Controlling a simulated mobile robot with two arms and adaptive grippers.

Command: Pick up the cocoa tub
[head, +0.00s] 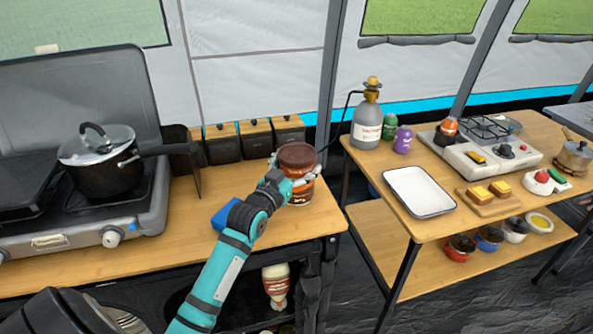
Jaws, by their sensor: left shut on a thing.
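The cocoa tub (297,158) is a brown cylinder with a dark brown lid and a paler lower label. It is at the right end of the left wooden counter (218,180), and it looks upright. The wrist hides part of the tub's left side. I cannot tell whether its base touches the counter. My right gripper is not in view.
A blue item (225,214) lies beside my left forearm. Dark canisters (222,145) stand behind, and a stove with a lidded pot (103,172) is at left. Across a gap, the right table holds a white tray (419,192), gas bottle (367,122) and burner (490,150).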

